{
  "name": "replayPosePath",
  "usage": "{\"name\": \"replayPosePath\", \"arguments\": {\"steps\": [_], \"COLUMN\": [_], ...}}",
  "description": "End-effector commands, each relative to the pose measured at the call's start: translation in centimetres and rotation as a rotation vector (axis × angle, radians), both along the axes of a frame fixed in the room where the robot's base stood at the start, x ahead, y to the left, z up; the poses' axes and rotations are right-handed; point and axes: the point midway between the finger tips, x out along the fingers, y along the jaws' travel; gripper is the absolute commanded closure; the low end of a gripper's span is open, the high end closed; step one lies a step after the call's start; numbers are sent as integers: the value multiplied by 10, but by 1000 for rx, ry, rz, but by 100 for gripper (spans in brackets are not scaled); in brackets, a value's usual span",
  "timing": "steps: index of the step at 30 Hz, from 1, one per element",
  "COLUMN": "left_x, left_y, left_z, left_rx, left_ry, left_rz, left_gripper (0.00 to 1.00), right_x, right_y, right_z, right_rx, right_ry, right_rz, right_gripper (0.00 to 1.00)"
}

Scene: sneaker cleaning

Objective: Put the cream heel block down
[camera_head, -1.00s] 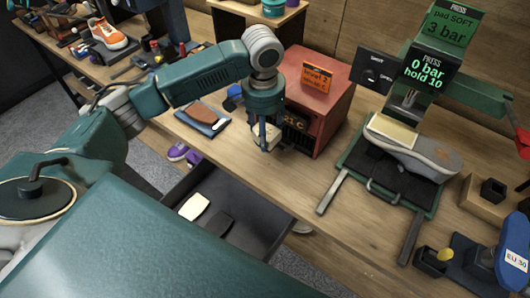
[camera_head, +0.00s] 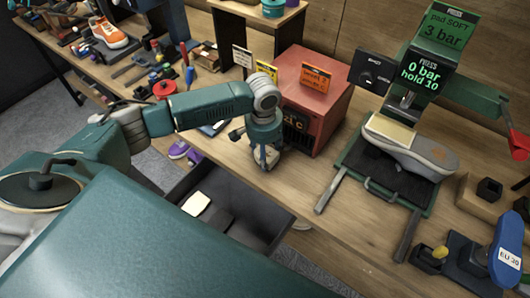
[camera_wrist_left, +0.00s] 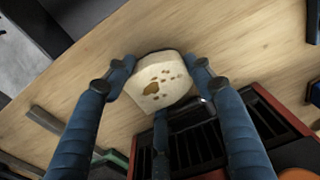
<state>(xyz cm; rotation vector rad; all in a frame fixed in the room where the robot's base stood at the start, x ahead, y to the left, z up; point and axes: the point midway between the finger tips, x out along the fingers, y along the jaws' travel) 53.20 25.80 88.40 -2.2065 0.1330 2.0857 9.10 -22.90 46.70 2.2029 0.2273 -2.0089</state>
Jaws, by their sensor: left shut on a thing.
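The cream heel block (camera_wrist_left: 160,82) is between the blue fingers of my left gripper (camera_wrist_left: 160,80) in the left wrist view, with brown spots on its face. In the head view my left gripper (camera_head: 265,158) points down over the wooden bench, left of the red box, and the block (camera_head: 268,157) is mostly hidden by the fingers. I cannot tell whether the block touches the bench. My right gripper is not in view.
The red heater box (camera_head: 315,98) stands just right of my left gripper. An open drawer (camera_head: 258,236) with a cream pad (camera_head: 196,204) is below the bench edge. A press holds a grey shoe (camera_head: 420,152) on the right. Bench between is clear.

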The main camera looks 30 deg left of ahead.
Motion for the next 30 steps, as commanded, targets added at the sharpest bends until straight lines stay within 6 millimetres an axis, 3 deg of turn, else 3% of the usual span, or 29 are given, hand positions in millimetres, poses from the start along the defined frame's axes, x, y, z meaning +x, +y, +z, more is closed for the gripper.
{"name": "replayPosePath", "arguments": {"steps": [2, 3, 6, 14, 19, 30], "left_x": [0, 0, 0, 0, 0, -3], "left_y": [0, 0, 0, 0, -1, -1], "left_z": [-2, -2, -2, -2, 9, 84], "left_rx": [0, 0, 0, 0, -1, -2], "left_ry": [0, 0, 0, 0, -1, -5], "left_rz": [0, 0, 0, 0, 0, 1], "left_gripper": [73, 44, 27, 27, 27, 27], "right_x": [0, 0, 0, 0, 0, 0], "right_y": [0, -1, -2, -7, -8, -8], "right_z": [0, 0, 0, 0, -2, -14], "right_rx": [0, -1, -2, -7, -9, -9], "right_ry": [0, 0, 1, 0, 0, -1], "right_rz": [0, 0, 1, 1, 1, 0], "right_gripper": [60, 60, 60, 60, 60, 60]}}
